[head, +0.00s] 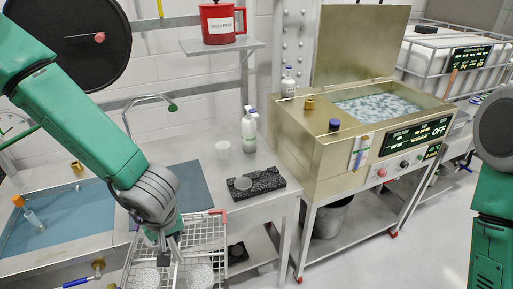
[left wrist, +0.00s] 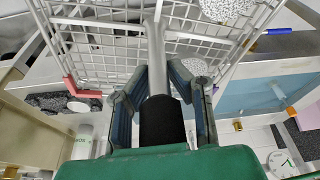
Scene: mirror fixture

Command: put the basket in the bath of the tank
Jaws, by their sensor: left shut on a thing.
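The white wire basket (head: 207,232) hangs at the bottom of the head view, in front of the bench edge, with speckled round discs (head: 200,276) in it. My left gripper (head: 170,246) is shut on its grey handle post. In the left wrist view the fingers (left wrist: 160,88) close around the post (left wrist: 157,45), with the basket's wire mesh (left wrist: 108,50) beyond. The brass tank (head: 300,150) stands to the right, its lid (head: 358,42) raised. Its bath (head: 376,107) is open and holds bluish, foamy liquid. My right arm shows at the right edge; its gripper is out of view.
A sink (head: 65,215) lies left.

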